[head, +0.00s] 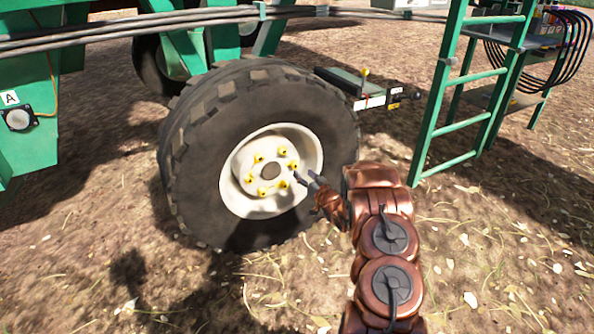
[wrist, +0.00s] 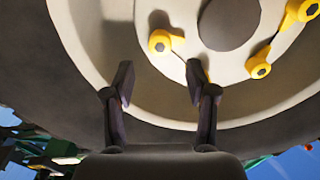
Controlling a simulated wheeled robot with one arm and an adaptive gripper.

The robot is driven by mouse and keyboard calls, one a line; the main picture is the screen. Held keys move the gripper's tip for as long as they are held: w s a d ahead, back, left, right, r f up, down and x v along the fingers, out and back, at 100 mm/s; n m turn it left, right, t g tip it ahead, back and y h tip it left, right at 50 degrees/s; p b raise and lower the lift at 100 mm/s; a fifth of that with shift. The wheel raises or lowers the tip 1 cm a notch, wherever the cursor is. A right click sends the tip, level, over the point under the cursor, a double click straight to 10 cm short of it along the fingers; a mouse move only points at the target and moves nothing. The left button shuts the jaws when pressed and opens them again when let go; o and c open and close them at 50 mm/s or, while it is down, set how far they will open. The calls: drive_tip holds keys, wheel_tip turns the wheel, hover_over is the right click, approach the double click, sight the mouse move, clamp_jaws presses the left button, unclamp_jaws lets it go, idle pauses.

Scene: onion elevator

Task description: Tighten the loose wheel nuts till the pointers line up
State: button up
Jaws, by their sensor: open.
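A large tyre (head: 195,170) has a cream rim (head: 248,205) with a ring of yellow nut pointers around a dark centre. One pointer (head: 257,158) is at the upper left of the ring. My gripper (head: 303,177) is at the right side of the hub in the head view. In the wrist view, my gripper (wrist: 160,82) is open and empty, its two dark fingers reaching towards the rim. A yellow-collared nut (wrist: 159,41) lies beyond the gap between the fingertips, apparently untouched. Two more nuts, one lower (wrist: 258,70) and one upper (wrist: 307,10), have tips aimed roughly at each other.
A green ladder (head: 465,110) stands to the right of the wheel. A hitch-like bar (head: 370,95) juts out behind the tyre. Green machine frame (head: 25,150) is at the left. The straw-strewn ground (head: 500,260) in front is clear.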

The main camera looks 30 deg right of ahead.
sight(296, 166)
drive_tip(key=shift+w+d+b, duration=0.2)
drive_tip(key=shift+w+b, duration=0.75)
drive_tip(key=shift+w, duration=2.1)
clamp_jaws()
